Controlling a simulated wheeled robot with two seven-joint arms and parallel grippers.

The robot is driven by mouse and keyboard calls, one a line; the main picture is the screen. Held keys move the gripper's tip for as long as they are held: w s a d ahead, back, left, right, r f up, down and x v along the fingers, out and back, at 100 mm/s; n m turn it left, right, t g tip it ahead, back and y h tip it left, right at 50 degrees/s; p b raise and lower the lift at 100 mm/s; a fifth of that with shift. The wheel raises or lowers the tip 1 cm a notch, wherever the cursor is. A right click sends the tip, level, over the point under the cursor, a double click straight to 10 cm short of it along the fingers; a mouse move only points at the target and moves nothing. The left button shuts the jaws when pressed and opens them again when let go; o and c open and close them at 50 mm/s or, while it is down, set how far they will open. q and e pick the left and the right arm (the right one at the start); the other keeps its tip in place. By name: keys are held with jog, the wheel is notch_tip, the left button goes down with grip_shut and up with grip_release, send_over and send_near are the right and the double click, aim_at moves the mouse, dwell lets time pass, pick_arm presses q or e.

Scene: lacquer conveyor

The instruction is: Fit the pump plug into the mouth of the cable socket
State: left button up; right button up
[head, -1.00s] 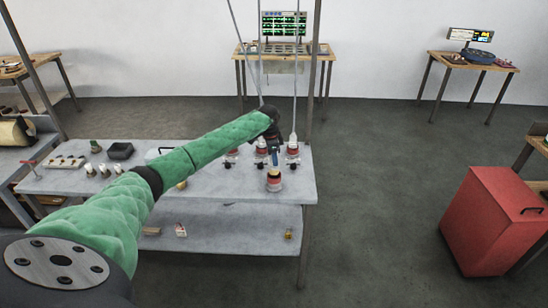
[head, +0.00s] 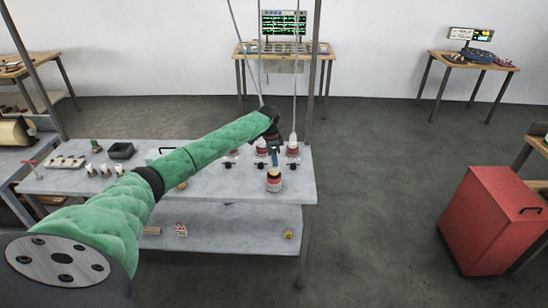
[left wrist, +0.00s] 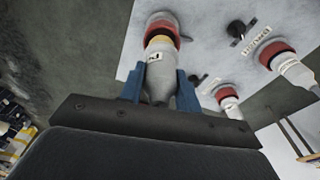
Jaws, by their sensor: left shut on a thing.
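My left gripper (head: 274,159) points down over the front right of the grey table. In the left wrist view its blue fingers (left wrist: 160,88) are shut on the pump plug (left wrist: 157,70), a grey body with a dark-lettered label and a yellow band at its far end. The plug's far end meets a red-ringed white socket (left wrist: 163,22), which stands near the table's front edge in the head view (head: 274,184). The plug looks lined up with the socket; how deep it sits is hidden. My right gripper is out of view.
Other red-ringed sockets with white plugs stand behind, one at the right (head: 292,151) with a cable rising from it. Small black knobs (left wrist: 236,28) lie between them. A dark tray (head: 121,150) and small parts are at the table's left. A red cabinet (head: 492,225) stands right.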

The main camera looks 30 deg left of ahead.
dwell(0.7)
pick_arm(q)
jog(key=shift+f, duration=0.4)
dwell(0.5)
jog(key=shift+f, duration=0.3)
jog(key=shift+f, duration=0.45)
jog(key=shift+f, duration=0.75)
jog(key=o, duration=1)
jog(key=shift+o, duration=0.7)
